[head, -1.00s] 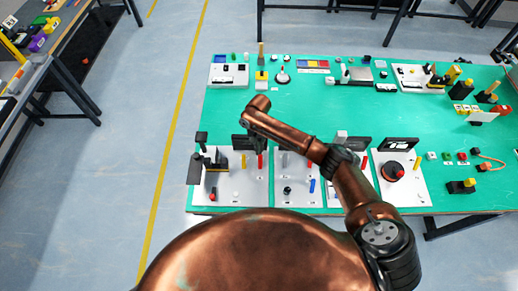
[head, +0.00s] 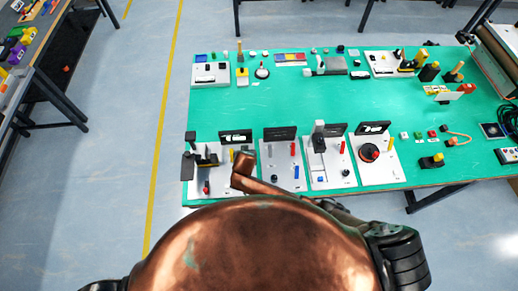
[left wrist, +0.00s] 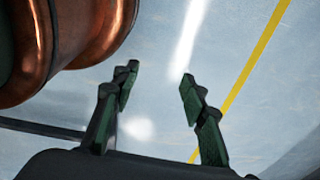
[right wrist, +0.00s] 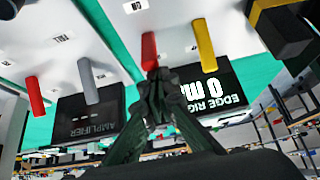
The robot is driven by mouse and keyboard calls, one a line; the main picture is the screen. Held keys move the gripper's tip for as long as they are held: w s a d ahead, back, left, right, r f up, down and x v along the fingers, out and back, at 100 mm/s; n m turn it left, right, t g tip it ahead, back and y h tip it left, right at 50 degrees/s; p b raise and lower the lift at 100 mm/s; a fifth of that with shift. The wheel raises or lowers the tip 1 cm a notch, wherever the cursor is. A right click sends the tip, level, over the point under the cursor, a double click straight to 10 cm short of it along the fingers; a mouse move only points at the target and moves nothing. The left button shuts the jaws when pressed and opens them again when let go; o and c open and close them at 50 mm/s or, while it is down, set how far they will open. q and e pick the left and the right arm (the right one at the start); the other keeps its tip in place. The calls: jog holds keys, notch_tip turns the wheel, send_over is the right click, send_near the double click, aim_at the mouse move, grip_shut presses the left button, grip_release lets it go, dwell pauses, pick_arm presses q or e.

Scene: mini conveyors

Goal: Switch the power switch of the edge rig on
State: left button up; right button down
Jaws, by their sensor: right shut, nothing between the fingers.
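The edge rig (head: 212,184) is the white panel at the near left of the green table in the head view. Its black display (right wrist: 208,92), lettered EDGE RIG, also shows in the right wrist view, upside down. A red lever (right wrist: 149,48) that looks like its power switch stands beside a yellow lever (right wrist: 205,46). My right gripper (right wrist: 158,80) is shut and empty, its tips overlapping the red lever's end; contact cannot be told. My left gripper (left wrist: 157,80) is open and empty above the floor.
The amplifier panel (head: 282,150), with its black display (right wrist: 88,118) and grey and red levers, stands beside the edge rig. More panels stand to the right. The middle of the green table (head: 290,105) is clear.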

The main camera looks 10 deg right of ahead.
jog(key=shift+s+t, duration=0.25)
jog(key=shift+t, duration=0.05)
jog(key=shift+a, duration=0.1)
jog(key=shift+r+p, duration=0.35)
jog(key=shift+p, duration=0.05)
jog(key=shift+r, duration=0.25)
jog(key=shift+r+p, duration=0.25)
jog(key=shift+p, duration=0.25)
jog(key=shift+s+r+p, duration=0.2)
jog(key=shift+r+p, duration=0.2)
jog(key=shift+p, duration=0.1)
pick_arm(q)
notch_tip(320, 180, up, 9)
jog(key=s+p, duration=0.1)
jog(key=p, duration=0.5)
jog(key=shift+s+d+r+p, duration=0.15)
jog(key=shift+p, duration=0.15)
pick_arm(e)
jog(key=s+v, duration=0.1)
jog(key=v, duration=0.8)
jog(key=shift+f, duration=0.35)
pick_arm(q)
jog(key=shift+w, duration=0.25)
